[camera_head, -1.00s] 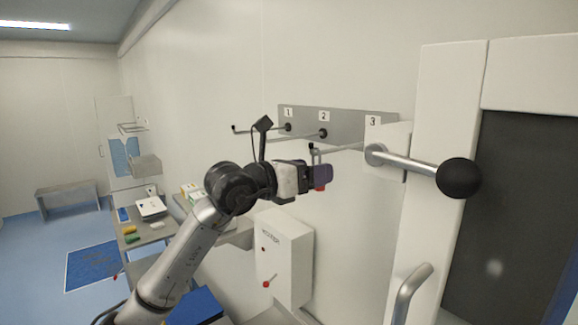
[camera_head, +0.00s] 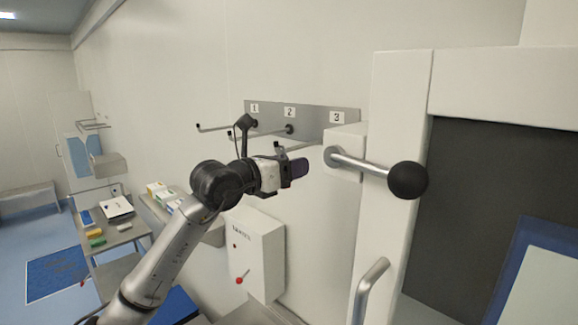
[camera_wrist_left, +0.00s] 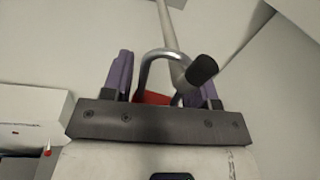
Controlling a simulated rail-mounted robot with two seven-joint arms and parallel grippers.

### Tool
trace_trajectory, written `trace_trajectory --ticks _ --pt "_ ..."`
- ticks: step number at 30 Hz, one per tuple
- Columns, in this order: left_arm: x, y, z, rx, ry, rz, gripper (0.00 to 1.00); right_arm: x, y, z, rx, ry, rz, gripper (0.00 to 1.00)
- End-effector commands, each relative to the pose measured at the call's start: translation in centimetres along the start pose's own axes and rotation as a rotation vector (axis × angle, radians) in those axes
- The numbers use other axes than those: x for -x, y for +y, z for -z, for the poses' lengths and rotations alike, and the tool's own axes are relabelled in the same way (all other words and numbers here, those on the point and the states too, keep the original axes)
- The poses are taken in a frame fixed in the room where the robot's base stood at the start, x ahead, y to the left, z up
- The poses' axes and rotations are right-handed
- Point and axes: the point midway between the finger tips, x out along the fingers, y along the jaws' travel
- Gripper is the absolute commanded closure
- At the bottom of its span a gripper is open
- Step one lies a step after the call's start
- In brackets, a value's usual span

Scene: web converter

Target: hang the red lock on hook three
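My left gripper (camera_head: 290,169) is at the free end of hook three (camera_head: 300,147), the rod below the label 3 (camera_head: 337,117) on the grey rack (camera_head: 305,118). In the left wrist view its two purple fingers stand either side of the red lock (camera_wrist_left: 152,97) and appear shut on it. The lock's silver shackle (camera_wrist_left: 150,56) rises beyond the fingers. The hook's black end (camera_wrist_left: 201,70) is right at the shackle; I cannot tell whether the rod passes through it. The lock's body is mostly hidden behind the gripper. My right gripper is not in view.
Hooks one and two project left of hook three. A door handle with a black ball (camera_head: 408,180) juts out at right. A white wall box (camera_head: 257,252) with a red-knobbed lever is below the gripper. Tables with small items stand at left.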

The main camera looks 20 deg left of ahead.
Motion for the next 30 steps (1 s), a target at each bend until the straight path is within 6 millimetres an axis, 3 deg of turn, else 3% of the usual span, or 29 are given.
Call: trace_trajectory --ticks 10,30 --pt "0.02 0.01 -0.01 0.0 0.0 0.0 0.79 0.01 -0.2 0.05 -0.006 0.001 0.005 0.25" --pt "-0.82 0.1 -0.12 0.0 -0.001 0.001 0.79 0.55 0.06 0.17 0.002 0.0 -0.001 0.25"
